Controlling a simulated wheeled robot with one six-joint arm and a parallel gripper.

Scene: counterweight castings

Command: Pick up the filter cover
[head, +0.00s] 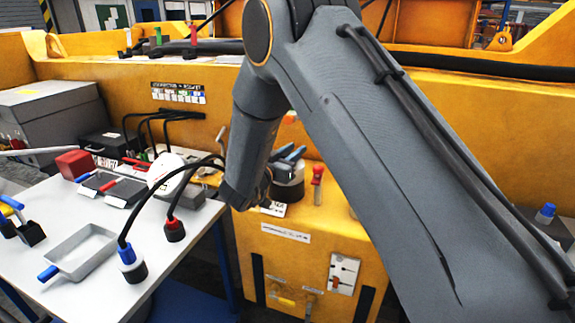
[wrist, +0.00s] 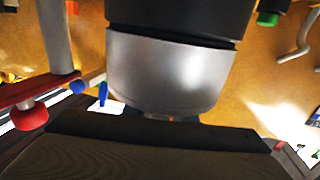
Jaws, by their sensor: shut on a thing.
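In the wrist view the filter cover (wrist: 172,72) fills the upper middle as a silver band under a black part. My gripper (wrist: 165,122) shows as a dark edge along the bottom and is shut on the cover. The contact itself is mostly hidden. I cannot tell whether the cover is lifted off its seat.
A red-handled tool (head: 317,182) stands just right of the cover. A white table (head: 60,205) at left holds a grey tray (head: 83,250), a red block (head: 75,163) and black cabled plugs (head: 131,268). The yellow casting (head: 335,225) stands close in front of and behind my arm.

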